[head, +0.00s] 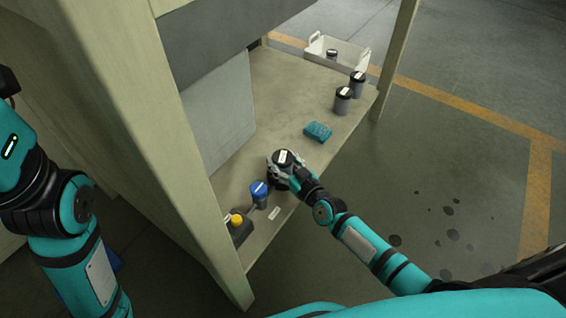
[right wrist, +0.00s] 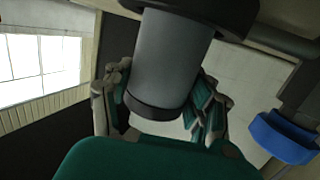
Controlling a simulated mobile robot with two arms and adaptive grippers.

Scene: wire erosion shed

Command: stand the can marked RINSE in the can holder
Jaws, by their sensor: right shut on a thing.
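My right gripper (head: 284,168) is shut around a grey can with a dark lid (head: 285,157) at the front edge of the shelf. In the right wrist view the grey can (right wrist: 172,62) sits between the fingers (right wrist: 160,108), with a black band at each end. A pale label shows on its lid, too small to read. I cannot tell whether the can touches the shelf. A white handled bin (head: 318,47) at the far end has a dark-lidded can (head: 332,54) in it; I cannot tell if it is the can holder. My left gripper is out of view.
Two more dark-lidded cans (head: 343,101) (head: 357,84) stand near the far end of the shelf (head: 290,105). A teal sponge-like block (head: 318,131) lies between. A blue-topped can (head: 259,190) and a yellow-capped item (head: 237,220) are nearer. A post (head: 398,55) stands at the far corner.

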